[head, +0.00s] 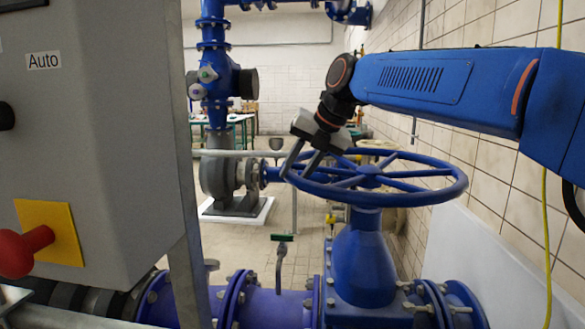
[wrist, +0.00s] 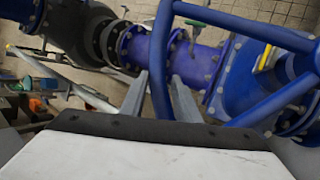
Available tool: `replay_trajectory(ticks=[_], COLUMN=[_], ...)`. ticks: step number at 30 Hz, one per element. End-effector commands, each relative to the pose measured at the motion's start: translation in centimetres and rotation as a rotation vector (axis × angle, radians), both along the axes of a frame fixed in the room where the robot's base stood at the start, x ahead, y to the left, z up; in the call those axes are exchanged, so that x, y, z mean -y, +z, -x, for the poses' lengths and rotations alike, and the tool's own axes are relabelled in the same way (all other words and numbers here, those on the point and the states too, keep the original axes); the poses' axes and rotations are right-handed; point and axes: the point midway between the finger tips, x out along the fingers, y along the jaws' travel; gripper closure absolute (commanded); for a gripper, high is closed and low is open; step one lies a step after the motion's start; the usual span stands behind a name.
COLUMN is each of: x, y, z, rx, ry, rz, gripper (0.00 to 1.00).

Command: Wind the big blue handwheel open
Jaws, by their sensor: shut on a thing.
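The big blue handwheel (head: 415,198) lies almost level on top of a blue valve body (head: 362,258) in the head view. My gripper (head: 295,174) reaches down onto the left side of its rim, with one finger on either side of it. In the wrist view the wheel's rim (wrist: 160,62) runs down between the two grey fingers of my gripper (wrist: 160,92), and the spokes spread to the right. The jaws are shut on the rim. The part of the rim deepest between the fingers is hidden by my gripper's body.
A grey control cabinet (head: 100,130) with a red button (head: 22,252) stands close on the left. A tiled wall (head: 495,160) runs along the right. Blue pipework (head: 262,306) with a small green-handled valve (head: 281,240) lies below the wheel. A pump (head: 225,178) stands behind.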

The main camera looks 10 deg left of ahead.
Motion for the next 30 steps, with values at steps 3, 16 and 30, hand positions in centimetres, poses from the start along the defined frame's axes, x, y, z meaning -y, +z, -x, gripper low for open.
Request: replay_trajectory(ticks=[3,16,30], x=[0.1,0.6,0.7], y=[0.6,0.4,0.2], z=[1.2,2.2,2.0], rx=[0.000,-0.008,-0.007], ry=[0.044,0.089,0.084], rz=[-0.012,-0.010,-0.007], gripper=[1.00,1.00,0.58])
